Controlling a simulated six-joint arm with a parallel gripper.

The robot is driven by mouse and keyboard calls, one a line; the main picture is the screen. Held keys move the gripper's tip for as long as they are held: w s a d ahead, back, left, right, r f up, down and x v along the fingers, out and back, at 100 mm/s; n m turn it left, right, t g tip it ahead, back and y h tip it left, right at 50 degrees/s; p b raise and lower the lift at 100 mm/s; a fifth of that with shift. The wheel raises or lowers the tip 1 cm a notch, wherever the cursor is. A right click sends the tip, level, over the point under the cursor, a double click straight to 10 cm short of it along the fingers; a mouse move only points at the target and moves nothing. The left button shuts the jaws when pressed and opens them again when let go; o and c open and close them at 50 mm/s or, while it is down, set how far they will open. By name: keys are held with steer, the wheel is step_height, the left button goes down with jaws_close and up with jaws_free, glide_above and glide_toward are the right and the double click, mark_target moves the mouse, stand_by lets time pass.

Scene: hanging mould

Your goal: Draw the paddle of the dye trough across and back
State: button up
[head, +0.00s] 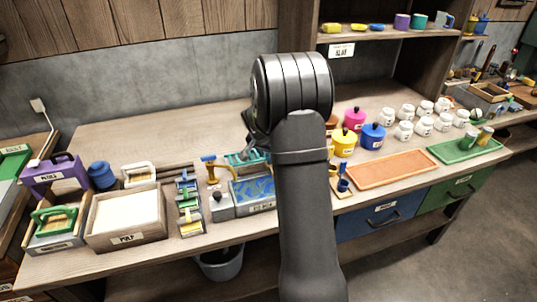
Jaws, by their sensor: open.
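The dye trough (258,191) is a grey, labelled box with a blue, patterned surface inside, on the bench in the head view. My dark arm covers its right part. A teal and grey piece (247,157) shows at the trough's back edge, beside my arm; I cannot tell whether it is the paddle. My gripper (243,151) is mostly hidden by my own arm, low over the back of the trough. It is open, and I see nothing held in it. Whether it touches anything there is hidden.
A yellow-orange handled tool (210,166) and a grey block (221,207) stand left of the trough. Farther left are small coloured tools (188,200) and a pulp box (127,216). Jars (373,136) and an orange tray (391,168) lie right. The bench behind is clear.

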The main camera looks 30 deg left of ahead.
jaws_close()
steer(key=s+a, duration=0.6)
steer(key=shift+s+a, duration=0.35)
jaws_free()
steer(key=v, duration=1.7)
steer(key=shift+s, duration=0.15)
steer(key=shift+r, duration=0.1)
